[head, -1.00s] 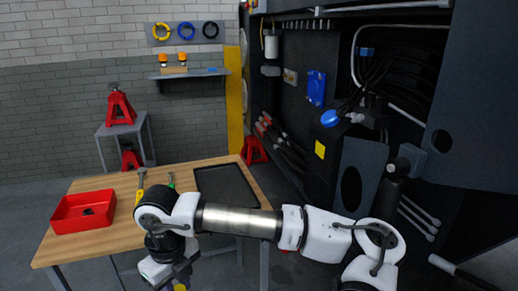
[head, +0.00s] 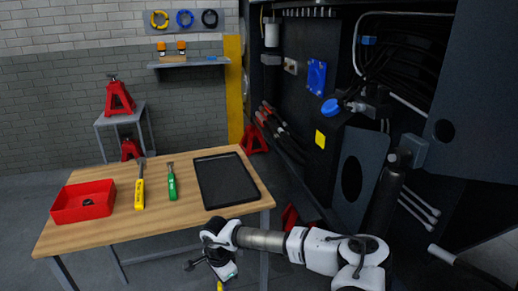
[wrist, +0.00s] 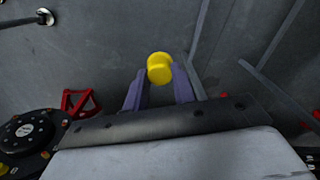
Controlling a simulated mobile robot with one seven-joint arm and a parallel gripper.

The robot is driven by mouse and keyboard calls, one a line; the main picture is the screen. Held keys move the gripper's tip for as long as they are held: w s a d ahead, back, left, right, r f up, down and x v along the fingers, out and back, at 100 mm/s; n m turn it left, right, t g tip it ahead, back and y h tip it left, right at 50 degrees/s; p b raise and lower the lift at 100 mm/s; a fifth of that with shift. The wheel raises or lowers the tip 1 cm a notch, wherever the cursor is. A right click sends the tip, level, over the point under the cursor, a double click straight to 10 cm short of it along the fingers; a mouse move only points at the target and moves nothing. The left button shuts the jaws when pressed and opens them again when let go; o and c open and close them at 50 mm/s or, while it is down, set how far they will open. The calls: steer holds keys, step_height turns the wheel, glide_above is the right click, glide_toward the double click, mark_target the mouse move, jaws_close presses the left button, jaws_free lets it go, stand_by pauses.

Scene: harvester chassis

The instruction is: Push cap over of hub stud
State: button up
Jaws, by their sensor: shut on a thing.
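My gripper (wrist: 160,90) is shut on a small round yellow cap (wrist: 159,68), held at the fingertips in the wrist view. In the head view my gripper (head: 220,282) is low, in front of the workbench's near right edge, and a bit of the yellow cap (head: 220,287) shows at the bottom edge of the picture. Bare grey floor lies beyond the cap in the wrist view. I cannot make out the hub stud in either view.
The wooden workbench (head: 150,220) holds a red bin (head: 84,202), a yellow-handled tool (head: 139,190), a green-handled tool (head: 172,185) and a black tray (head: 225,180). The dark chassis (head: 300,90) with hoses stands at right. A red jack stand (wrist: 80,103) is on the floor.

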steer(key=w+d+f+n, duration=0.3)
steer(key=d+f+n, duration=0.75)
steer(key=f, duration=0.35)
steer(key=s, duration=0.1)
steer(key=s+r, duration=0.1)
steer(key=s, duration=0.1)
steer(key=s+r, duration=0.1)
steer(key=shift+s+d, duration=0.2)
steer(key=shift+s, duration=0.1)
steer(key=shift+d, duration=0.15)
